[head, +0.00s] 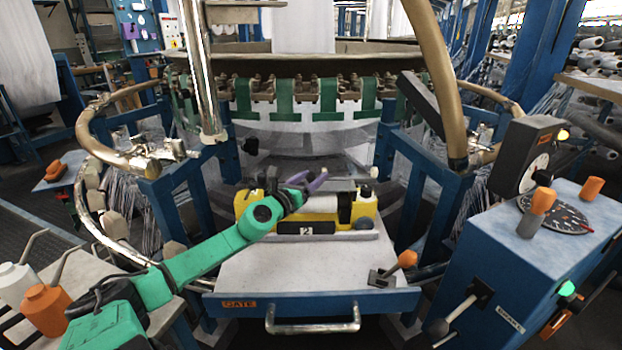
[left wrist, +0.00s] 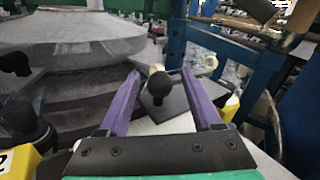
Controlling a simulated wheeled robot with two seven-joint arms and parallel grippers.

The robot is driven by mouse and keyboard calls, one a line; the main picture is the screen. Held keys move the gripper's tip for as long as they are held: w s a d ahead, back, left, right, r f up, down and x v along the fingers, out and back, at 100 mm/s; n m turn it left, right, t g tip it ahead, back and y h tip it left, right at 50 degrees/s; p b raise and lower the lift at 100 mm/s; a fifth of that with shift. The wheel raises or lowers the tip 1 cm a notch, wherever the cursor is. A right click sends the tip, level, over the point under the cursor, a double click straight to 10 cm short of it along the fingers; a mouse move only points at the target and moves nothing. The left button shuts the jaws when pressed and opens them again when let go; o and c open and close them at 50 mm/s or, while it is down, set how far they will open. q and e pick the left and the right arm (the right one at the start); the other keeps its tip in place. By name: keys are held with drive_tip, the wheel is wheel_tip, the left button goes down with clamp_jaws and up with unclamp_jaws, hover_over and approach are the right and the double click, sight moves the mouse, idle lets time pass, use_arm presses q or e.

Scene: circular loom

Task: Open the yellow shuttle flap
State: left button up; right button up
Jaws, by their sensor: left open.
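The yellow shuttle (head: 364,210) rests on the grey gate table, with a dark plate marked 2 on its front. My left gripper (head: 314,180), with purple fingers, is over the top of the shuttle and partly hides it. In the left wrist view my left gripper (left wrist: 161,76) is open and empty. A black ball knob (left wrist: 160,84) on a dark grey plate shows between its two fingers, with gaps on both sides. Yellow shuttle parts (left wrist: 229,108) show to the right and at the lower left. I cannot tell how far the flap is open. My right gripper is not in view.
The grey gate table (head: 280,272) has a front handle (head: 312,325) and an orange-knobbed lever (head: 406,260). A blue control box (head: 540,250) stands at the right. Green-strapped loom parts (head: 285,98) rise behind. Metal posts (head: 200,70) hang at both sides.

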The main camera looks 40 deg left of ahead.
use_arm(q)
clamp_jaws()
idle(1.3)
